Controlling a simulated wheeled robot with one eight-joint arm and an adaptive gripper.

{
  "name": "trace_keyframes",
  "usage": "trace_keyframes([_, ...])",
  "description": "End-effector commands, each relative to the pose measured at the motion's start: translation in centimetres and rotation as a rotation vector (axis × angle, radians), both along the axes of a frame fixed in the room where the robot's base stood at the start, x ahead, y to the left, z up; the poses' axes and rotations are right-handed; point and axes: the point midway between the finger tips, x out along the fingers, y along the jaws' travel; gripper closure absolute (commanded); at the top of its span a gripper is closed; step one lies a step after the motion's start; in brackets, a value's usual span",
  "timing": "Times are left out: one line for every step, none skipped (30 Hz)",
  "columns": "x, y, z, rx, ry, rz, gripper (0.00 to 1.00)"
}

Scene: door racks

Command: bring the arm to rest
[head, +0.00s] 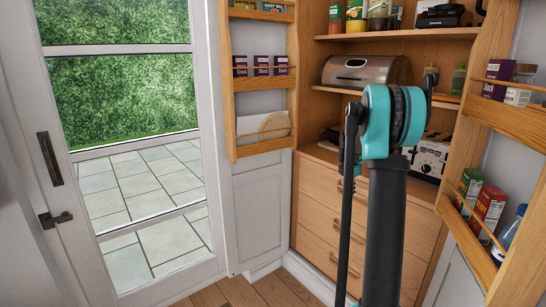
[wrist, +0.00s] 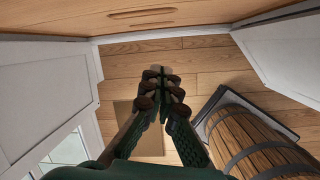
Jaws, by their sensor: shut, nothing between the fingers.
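My gripper (wrist: 163,80) shows in the wrist view, pointing down over the wooden floor. Its fingers are together with nothing between them. In the head view, my arm rises in front of the open pantry cupboard, its teal joint before the shelves. My gripper does not show in the head view.
The cupboard's drawers (head: 345,222) are behind my arm. Open doors with racks stand left (head: 265,84) and right (head: 460,215), holding boxes and bottles. A glazed door (head: 70,175) is at the left. In the wrist view, a wooden barrel (wrist: 245,140) stands right of my gripper.

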Motion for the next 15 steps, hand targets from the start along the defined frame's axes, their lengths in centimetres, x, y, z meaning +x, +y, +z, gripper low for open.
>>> trace_keyframes([-2.0, 1.4, 0.4, 0.022, -0.024, -0.078, 1.0])
trace_keyframes([-3.0, 2.1, 0.5, 0.036, -0.041, -0.133, 1.0])
trace_keyframes([-4.4, 3.0, 0.6, 0.057, -0.061, -0.204, 1.0])
trace_keyframes([-5.5, 3.7, 0.7, 0.074, -0.075, -0.257, 1.0])
trace_keyframes([-6.6, 4.4, 0.7, 0.09, -0.09, -0.31, 1.0])
trace_keyframes([-8.0, 5.2, 0.8, 0.112, -0.108, -0.382, 1.0])
trace_keyframes([-9.2, 5.9, 0.7, 0.128, -0.122, -0.435, 1.0])
trace_keyframes([-10.3, 6.5, 0.7, 0.146, -0.135, -0.488, 1.0])
trace_keyframes([-11.8, 7.3, 0.6, 0.169, -0.152, -0.559, 1.0])
trace_keyframes([-13.0, 7.9, 0.5, 0.188, -0.164, -0.613, 1.0])
trace_keyframes([-14.2, 8.5, 0.3, 0.206, -0.175, -0.666, 1.0])
trace_keyframes([-15.8, 9.3, 0.1, 0.232, -0.19, -0.738, 1.0])
trace_keyframes([-17.0, 9.8, -0.1, 0.25, -0.201, -0.792, 1.0])
trace_keyframes([-18.2, 10.4, -0.3, 0.27, -0.21, -0.845, 1.0])
trace_keyframes([-19.8, 11.0, -0.6, 0.295, -0.223, -0.916, 1.0])
